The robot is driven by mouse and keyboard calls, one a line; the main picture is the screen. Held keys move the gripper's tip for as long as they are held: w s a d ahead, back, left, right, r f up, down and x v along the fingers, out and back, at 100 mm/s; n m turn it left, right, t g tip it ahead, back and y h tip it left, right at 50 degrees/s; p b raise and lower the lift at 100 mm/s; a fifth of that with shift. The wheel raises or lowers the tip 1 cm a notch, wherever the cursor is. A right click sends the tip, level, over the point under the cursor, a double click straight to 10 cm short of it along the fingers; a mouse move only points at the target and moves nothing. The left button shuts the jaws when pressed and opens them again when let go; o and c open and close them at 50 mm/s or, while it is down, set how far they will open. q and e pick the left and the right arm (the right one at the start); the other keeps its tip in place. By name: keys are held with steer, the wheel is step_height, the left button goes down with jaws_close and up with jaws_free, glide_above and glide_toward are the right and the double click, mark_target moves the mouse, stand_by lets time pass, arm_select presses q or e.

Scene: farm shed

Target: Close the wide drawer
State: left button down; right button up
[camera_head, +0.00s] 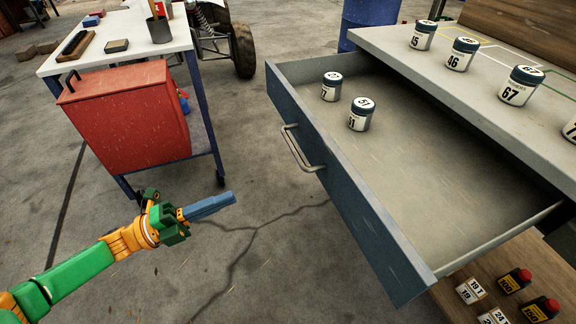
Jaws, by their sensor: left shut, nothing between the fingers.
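The wide drawer (345,205) is pulled well out from under the bench top on the right. Its blue-grey front faces left and carries a metal bar handle (298,150). Two small numbered jars, one (331,87) and another (361,114), stand upright inside near the far end. My left gripper (232,198) is shut and empty. It is in the open air to the left of the drawer front, apart from the handle. My right gripper does not show.
Several numbered jars (463,54) stand on the grey bench top (400,40). A lower shelf (455,303) holds small bottles and labelled blocks. A white-topped cart (130,35) with a red box (125,115) stands at left. Bare concrete floor lies between cart and drawer.

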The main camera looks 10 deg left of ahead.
arm_select(q)
steer(key=x, duration=1.3)
steer(key=shift+d+r+p, duration=0.2)
steer(key=shift+d+p, duration=0.2)
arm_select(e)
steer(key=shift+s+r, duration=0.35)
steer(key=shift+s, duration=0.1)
